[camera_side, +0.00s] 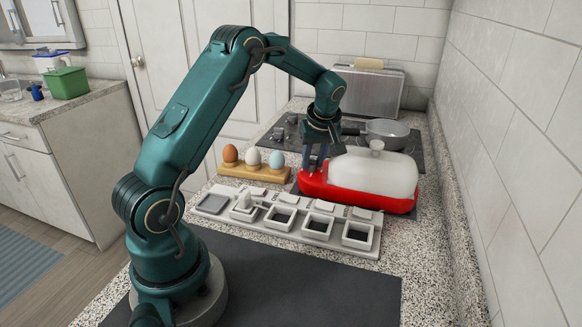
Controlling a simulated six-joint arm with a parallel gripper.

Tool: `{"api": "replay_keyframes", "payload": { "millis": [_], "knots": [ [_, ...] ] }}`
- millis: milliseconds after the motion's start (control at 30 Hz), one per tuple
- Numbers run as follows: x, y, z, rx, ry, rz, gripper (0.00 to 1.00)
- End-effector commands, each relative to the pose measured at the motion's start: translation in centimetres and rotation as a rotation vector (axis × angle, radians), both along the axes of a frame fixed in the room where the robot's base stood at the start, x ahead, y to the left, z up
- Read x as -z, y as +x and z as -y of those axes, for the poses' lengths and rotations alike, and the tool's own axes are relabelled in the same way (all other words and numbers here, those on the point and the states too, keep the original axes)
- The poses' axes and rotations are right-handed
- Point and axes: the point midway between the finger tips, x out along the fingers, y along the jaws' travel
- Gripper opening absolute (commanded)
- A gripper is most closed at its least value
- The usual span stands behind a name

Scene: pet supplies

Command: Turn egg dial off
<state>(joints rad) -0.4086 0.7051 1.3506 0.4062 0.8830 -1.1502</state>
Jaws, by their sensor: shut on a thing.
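The egg cooker has a red base (385,204) and a whitish domed lid (375,172) with a round knob on top. It stands on the counter right of the picture's middle. My gripper (315,162) points down at the left end of the red base, beside the lid. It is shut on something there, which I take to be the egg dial. The fingers and the small size hide the dial, so I cannot tell which way it points.
A wooden holder (236,173) with three eggs stands left of the cooker. A pale tray with several square cups (318,228) lies in front. Behind are a hob with a grey pan (390,135) and a metal panel (368,92). A tiled wall bounds the right.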

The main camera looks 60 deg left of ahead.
Motion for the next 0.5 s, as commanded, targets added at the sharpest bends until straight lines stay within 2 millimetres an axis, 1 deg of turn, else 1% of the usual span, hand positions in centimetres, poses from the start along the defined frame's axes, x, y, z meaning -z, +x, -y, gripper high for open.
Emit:
{"api": "replay_keyframes", "payload": {
  "millis": [167,200,233,267,500],
  "knots": [
    [-0.08,0.14,0.03,0.002,0.000,0.005,0.00],
    [-0.08,0.14,0.03,0.002,0.000,0.005,0.43],
    [-0.08,0.13,0.03,0.002,0.000,0.005,0.54],
    [-0.06,0.13,0.04,0.002,0.000,0.005,0.62],
    [-0.02,0.06,0.04,0.002,-0.001,0.002,0.62]
  ]
}}
